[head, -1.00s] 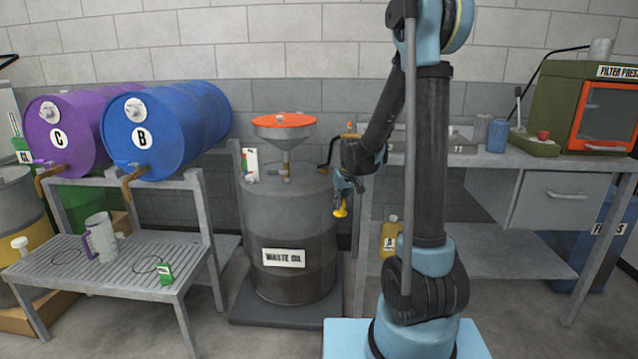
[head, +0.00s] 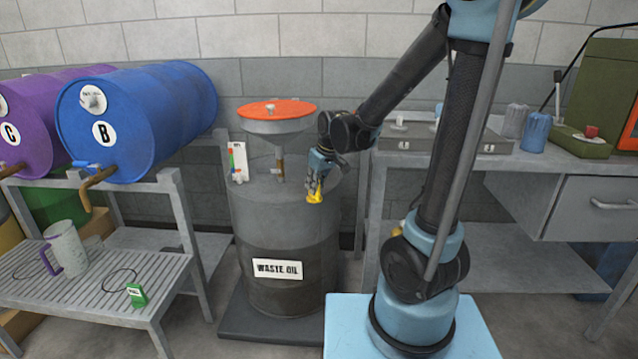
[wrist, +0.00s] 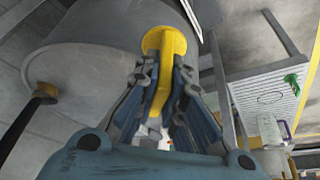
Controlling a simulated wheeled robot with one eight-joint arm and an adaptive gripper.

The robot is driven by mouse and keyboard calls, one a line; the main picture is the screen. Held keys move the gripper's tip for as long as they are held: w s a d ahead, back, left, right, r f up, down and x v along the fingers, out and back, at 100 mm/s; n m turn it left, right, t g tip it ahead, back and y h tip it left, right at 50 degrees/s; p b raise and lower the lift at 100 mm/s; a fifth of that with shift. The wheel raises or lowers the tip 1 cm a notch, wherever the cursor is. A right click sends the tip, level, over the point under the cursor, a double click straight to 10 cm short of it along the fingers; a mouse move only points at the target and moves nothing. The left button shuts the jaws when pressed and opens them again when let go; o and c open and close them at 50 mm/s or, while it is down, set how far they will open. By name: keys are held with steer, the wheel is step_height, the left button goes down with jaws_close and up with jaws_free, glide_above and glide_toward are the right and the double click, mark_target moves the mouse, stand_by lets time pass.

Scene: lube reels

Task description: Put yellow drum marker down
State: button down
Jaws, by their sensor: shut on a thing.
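My gripper (head: 315,180) is shut on the yellow drum marker (head: 315,198) and points down. In the head view the marker shows below the fingers, against the upper right of the grey waste oil drum (head: 290,228); I cannot tell whether it touches the drum. In the wrist view the marker's yellow stem and round end (wrist: 158,40) show between and beyond the fingers (wrist: 155,95).
A workbench (head: 540,165) stands at right.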

steer(key=w, duration=1.7)
steer(key=shift+w+d, duration=0.15)
steer(key=shift+d, duration=0.1)
steer(key=shift+w+f, duration=0.2)
steer(key=shift+f, duration=0.7)
steer(key=shift+w+f, duration=0.2)
steer(key=shift+f, duration=0.65)
steer(key=c, duration=1.7)
jaws_free()
steer(key=v, duration=1.2)
